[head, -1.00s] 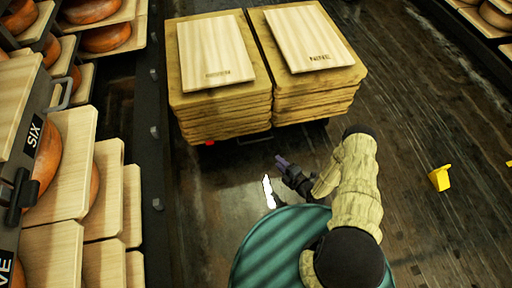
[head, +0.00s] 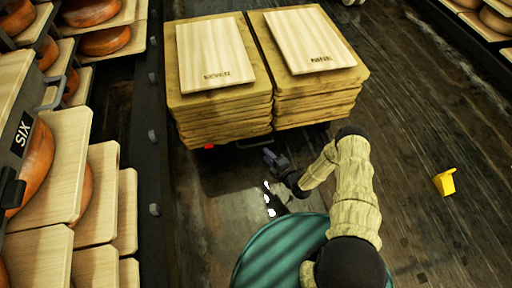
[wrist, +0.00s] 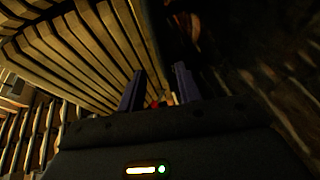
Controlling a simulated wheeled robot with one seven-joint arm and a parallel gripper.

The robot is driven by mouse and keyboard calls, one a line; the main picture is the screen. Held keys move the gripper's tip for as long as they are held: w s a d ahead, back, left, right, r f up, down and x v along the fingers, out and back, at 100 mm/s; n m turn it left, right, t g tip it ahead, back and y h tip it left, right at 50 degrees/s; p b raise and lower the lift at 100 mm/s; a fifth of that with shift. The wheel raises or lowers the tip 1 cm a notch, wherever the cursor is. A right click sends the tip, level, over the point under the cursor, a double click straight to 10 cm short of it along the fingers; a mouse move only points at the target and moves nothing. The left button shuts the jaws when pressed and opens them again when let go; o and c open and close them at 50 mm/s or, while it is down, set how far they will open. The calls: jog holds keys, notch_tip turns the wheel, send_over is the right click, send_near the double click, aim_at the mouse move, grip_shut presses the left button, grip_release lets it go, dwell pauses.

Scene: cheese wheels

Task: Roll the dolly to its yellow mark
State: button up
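The dolly is mostly hidden under two stacks of wooden boards (head: 222,115); a dark bar (head: 256,143) shows low at its near side, with a small red part (head: 208,146) to the left. The top boards read SEVEN and NINE. My gripper (head: 268,154) is low, just in front of the bar, apart from the stacks as far as I can tell. In the wrist view its two fingers (wrist: 158,88) stand apart with a small red spot between them and nothing visibly held. A small yellow piece (head: 445,182) lies on the floor at the right.
A shelf rack with cheese wheels (head: 87,192) on boards runs along the left, close to the stacks, with a dark rail (head: 152,130) beside it. Another rack with cheeses (head: 494,20) is at the top right.

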aim_at(256, 145)
jog(key=b+x, duration=0.3)
jog(key=x, duration=0.5)
jog(key=shift+w+a+f+b, duration=0.15)
jog(key=shift+w+f+b, duration=0.05)
jog(key=shift+b, duration=0.15)
jog(key=shift+w+a+r, duration=0.1)
jog(key=shift+w+a, duration=0.15)
jog(key=shift+w, duration=0.05)
grip_shut()
